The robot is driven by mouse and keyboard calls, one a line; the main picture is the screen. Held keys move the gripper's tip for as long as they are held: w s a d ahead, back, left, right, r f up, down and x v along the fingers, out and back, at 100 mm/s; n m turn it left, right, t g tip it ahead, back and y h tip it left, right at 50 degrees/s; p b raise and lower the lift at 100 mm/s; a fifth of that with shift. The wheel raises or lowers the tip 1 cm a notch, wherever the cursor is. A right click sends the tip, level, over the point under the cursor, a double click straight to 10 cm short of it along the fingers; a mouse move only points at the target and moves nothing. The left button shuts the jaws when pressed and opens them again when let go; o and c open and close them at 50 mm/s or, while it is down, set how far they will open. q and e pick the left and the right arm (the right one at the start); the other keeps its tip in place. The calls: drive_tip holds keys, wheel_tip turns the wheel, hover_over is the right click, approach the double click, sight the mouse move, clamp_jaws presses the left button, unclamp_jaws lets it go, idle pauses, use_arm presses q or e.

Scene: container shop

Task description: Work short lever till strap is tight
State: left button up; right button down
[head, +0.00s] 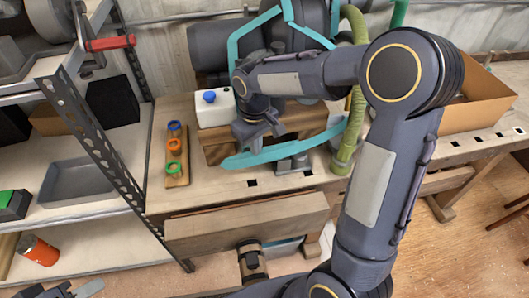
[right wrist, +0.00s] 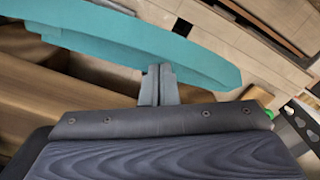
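A teal strap (head: 262,158) runs in angular loops around a dark machine (head: 225,45) at the back of the bench, with a broad curved length near the bench's front. It also crosses the right wrist view (right wrist: 130,40). A grey metal fitting (head: 293,162) sits by that length; I cannot tell whether it is the short lever. My right gripper (head: 262,128) is just above the strap. In the right wrist view its fingers (right wrist: 159,84) look shut together in front of the strap, with nothing clearly between them. My left gripper (head: 72,290) shows only partly at the bottom left edge.
A white container with a blue cap (head: 213,110) and a wooden strip with coloured rings (head: 175,155) stand left on the bench. A green hose (head: 353,110) hangs beside my right arm. A cardboard box (head: 480,100) is at right, a metal shelf (head: 75,200) at left.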

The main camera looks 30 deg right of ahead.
drive_tip(key=shift+f+b, duration=0.8)
drive_tip(key=shift+f, duration=0.6)
drive_tip(key=shift+s+r, duration=0.15)
drive_tip(key=shift+r+p, duration=0.35)
drive_tip(key=shift+p, duration=0.2)
wheel_tip(320, 180, up, 5)
drive_tip(key=p, duration=0.3)
drive_tip(key=shift+f+p, duration=0.2)
drive_tip(key=shift+p, duration=0.2)
